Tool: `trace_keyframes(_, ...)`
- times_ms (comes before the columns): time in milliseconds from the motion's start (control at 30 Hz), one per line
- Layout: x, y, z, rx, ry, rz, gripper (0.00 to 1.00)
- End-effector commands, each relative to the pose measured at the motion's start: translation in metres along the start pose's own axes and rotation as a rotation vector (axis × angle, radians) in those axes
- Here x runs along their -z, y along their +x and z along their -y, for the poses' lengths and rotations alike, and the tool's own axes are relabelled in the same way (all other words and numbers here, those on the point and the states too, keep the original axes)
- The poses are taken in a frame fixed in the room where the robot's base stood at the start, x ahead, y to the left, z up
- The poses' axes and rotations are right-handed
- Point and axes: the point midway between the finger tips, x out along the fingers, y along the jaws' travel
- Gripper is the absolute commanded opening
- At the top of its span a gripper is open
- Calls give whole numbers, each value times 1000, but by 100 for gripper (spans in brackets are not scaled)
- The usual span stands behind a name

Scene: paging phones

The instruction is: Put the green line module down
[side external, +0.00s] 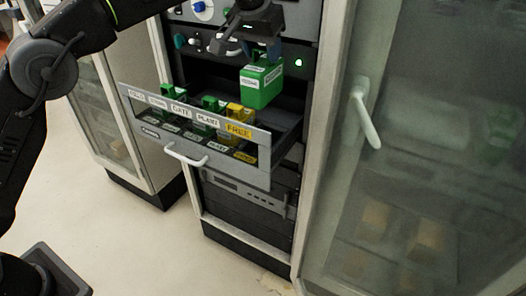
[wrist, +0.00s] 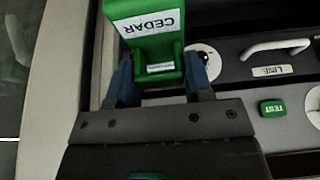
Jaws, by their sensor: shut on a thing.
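The green line module (side external: 261,85) is a block with a white label and hangs over the right part of the open drawer (side external: 268,172). In the wrist view the green line module (wrist: 148,48) carries a label reading CEDAR. My gripper (side external: 252,46) is shut on its upper part; the two blue fingers of my gripper (wrist: 160,80) stand on either side of it. In the side view the block looks about upright, its bottom apart from the drawer front. The drawer floor below it is partly hidden.
Several green modules (side external: 211,104) and a yellow one (side external: 238,114) stand in the drawer behind a row of name tags; a yellow tag (side external: 239,131) reads FREE. A glass cabinet door with a white handle (side external: 366,113) is at the right. A green TEST button (wrist: 272,108) is nearby.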

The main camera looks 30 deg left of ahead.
Motion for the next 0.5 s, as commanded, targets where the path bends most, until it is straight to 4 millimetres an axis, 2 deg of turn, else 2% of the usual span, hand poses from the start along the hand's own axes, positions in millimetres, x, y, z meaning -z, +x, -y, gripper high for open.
trace_keyframes(500, -23, 51, -1, -1, 5, 1, 0)
